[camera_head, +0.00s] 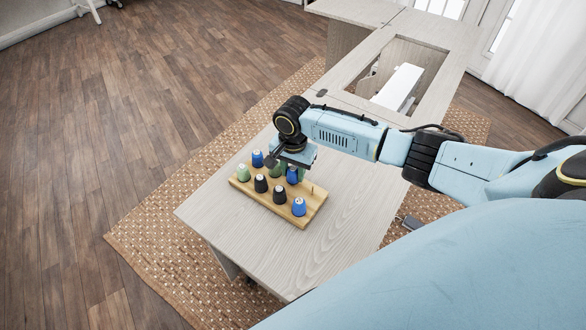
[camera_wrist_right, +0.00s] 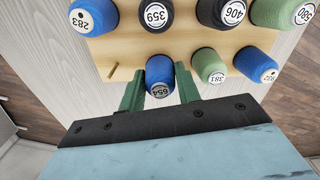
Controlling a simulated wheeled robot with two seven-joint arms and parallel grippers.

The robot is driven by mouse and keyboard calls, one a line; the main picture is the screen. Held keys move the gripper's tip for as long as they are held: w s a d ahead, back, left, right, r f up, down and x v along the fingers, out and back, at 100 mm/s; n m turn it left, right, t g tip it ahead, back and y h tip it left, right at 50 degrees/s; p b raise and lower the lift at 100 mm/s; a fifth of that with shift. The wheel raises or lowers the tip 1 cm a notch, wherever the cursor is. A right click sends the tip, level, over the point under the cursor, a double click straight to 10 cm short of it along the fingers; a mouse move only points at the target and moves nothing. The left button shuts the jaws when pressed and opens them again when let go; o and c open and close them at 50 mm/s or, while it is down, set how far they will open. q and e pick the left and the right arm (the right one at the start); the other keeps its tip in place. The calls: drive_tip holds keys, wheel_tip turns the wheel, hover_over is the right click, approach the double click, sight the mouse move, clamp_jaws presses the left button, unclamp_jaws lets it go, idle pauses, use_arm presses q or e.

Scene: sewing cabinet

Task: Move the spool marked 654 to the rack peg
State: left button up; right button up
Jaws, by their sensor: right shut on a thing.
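The blue spool marked 654 (camera_wrist_right: 160,77) is between the green fingers of my right gripper (camera_wrist_right: 160,90), which is shut on it. In the head view this blue spool (camera_head: 292,176) shows below my right gripper (camera_head: 287,170), over the back row of the wooden rack (camera_head: 316,208). A bare rack peg (camera_head: 312,190) stands to its right. The wrist view shows a bare peg (camera_wrist_right: 113,71) left of the spool and a peg tip (camera_wrist_right: 149,52) just beyond it. I cannot tell how high the spool is. My left gripper is out of view.
Beside it in the wrist view stand green spool 381 (camera_wrist_right: 209,66) and another blue spool (camera_wrist_right: 256,64). Beyond are blue 283 (camera_wrist_right: 92,17), black 359 (camera_wrist_right: 155,14), black 406 (camera_wrist_right: 222,12) and green 580 (camera_wrist_right: 284,13). The pale tabletop (camera_head: 330,240) is clear right of the rack.

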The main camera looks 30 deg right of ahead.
drive_tip(key=o, duration=1)
drive_tip(key=shift+r, duration=0.1)
wheel_tip(320, 180, up, 13)
drive_tip(key=shift+r+p, duration=0.1)
drive_tip(key=shift+p, duration=1.05)
